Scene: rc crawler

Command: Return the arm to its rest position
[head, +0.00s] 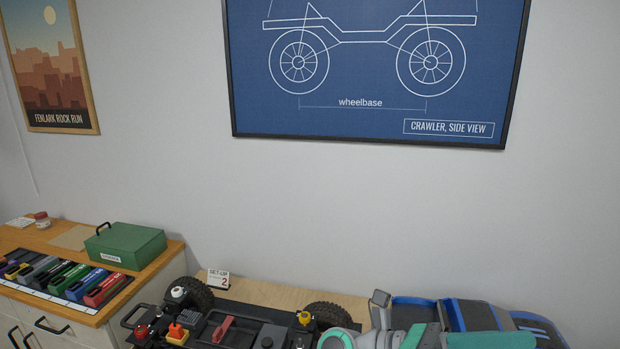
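Grey and teal parts of my arm show at the bottom right of the head view, cut off by the lower edge. A grey upright piece there looks like part of my gripper (380,312). Its fingertips cannot be made out clearly, so I cannot tell whether it is open or shut, or whether it holds anything. The arm parts lie in front of a blue and dark car body (505,316) and just right of the black crawler chassis (262,329).
The chassis, with its dark tyres, sits on a wooden bench (268,292) near a small "SET-UP 2" card (219,279). A wooden cabinet (165,262) at left carries a green box (125,245) and several coloured cases (72,278). Two framed posters hang above on the bare wall.

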